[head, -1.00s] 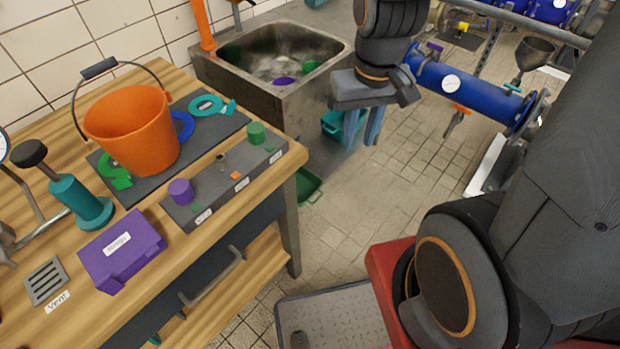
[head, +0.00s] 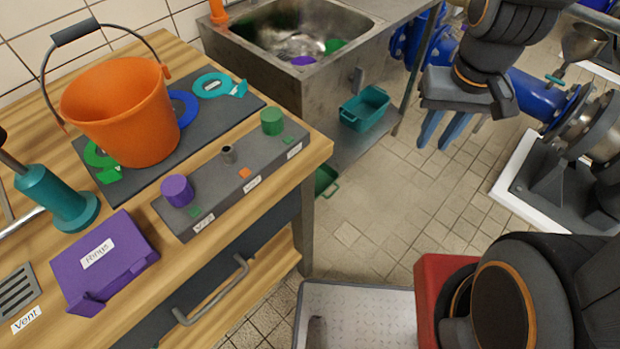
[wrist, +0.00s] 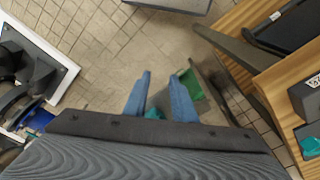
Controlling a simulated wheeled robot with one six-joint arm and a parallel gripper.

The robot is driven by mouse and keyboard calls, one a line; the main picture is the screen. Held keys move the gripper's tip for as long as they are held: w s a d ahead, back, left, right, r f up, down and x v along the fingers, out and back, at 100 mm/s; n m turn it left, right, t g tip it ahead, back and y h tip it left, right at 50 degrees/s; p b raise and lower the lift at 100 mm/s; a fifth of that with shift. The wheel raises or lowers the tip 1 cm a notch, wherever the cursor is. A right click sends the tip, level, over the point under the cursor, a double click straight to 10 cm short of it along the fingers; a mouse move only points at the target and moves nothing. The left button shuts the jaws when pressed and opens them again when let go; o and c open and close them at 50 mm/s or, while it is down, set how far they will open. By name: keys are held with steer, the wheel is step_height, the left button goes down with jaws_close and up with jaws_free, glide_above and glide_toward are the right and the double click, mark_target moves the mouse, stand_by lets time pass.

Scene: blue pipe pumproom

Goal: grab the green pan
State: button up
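No pan shows clearly. A green container with a rim handle (head: 326,181) sits low beside the bench leg, partly hidden by the bench. In the wrist view a green thing (wrist: 190,84) lies just right of my fingers. The fingers also show apart in the wrist view (wrist: 159,77).
The wooden bench (head: 290,268) fills the left, with an orange bucket (head: 125,120) and a purple box (head: 104,262). A teal basket (head: 364,108) sits under the steel sink (head: 350,20). Blue pipework (head: 540,92) stands at the right. Tiled floor (head: 385,205) lies clear between.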

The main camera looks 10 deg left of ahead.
steer(key=w+f+b, duration=0.5)
steer(key=f+b, duration=0.8)
steer(key=w+a+f+t+b, duration=0.1)
steer(key=w+f+b, duration=0.5)
steer(key=f+b, duration=0.65)
steer(key=w+f+b, duration=0.5)
steer(key=f+b, duration=0.8)
steer(key=f, duration=0.1)
steer(key=shift+w+a+f+n+y+b, duration=0.85)
steer(key=shift+w+a+f+n, duration=0.85)
steer(key=shift+w+a+f, duration=2.35)
steer(key=shift+w+a+f+n+y+b, duration=0.55)
steer(key=shift+w+a+f+n+b, duration=0.9)
steer(key=shift+w+a+f, duration=2.55)
steer(key=shift+w+a+f+n+y+b, duration=0.7)
steer(key=shift+w+a+f+n, duration=2.05)
steer(key=shift+w, duration=2.5)
steer(key=shift+m+g, duration=0.3)
steer(key=shift+m, duration=0.5)
steer(key=b+x, duration=0.1)
steer(key=x, duration=0.2)
steer(key=d+b+x, duration=0.1)
steer(key=b+x, duration=0.1)
steer(key=shift+s+a+f, duration=0.1)
steer(key=shift+s+f, duration=0.1)
steer(key=shift+f, duration=0.4)
steer(key=shift+c, duration=0.4)
